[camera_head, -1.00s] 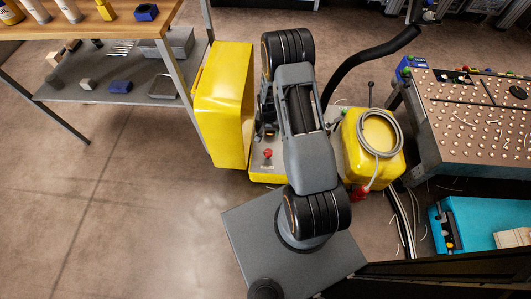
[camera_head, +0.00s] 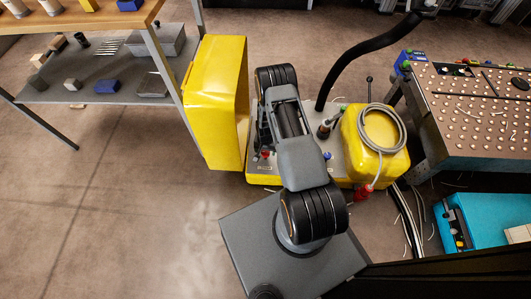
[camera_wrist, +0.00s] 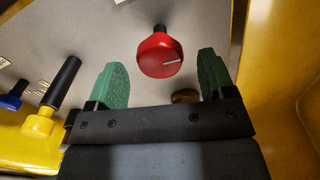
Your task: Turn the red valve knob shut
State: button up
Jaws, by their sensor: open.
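Gaps show on both sides, and I see no contact; the depth between fingertips and knob is hard to judge. In the head view a small red part (camera_head: 265,154) shows on the panel beside my arm; my gripper is hidden behind the arm there.
A brown round part (camera_wrist: 185,96) lies between the fingers. A yellow cover (camera_head: 218,105) and a yellow tank with coiled hose (camera_head: 375,150) flank the panel.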

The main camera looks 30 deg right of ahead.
jog(key=shift+f, duration=0.7)
jog(key=c, duration=0.9)
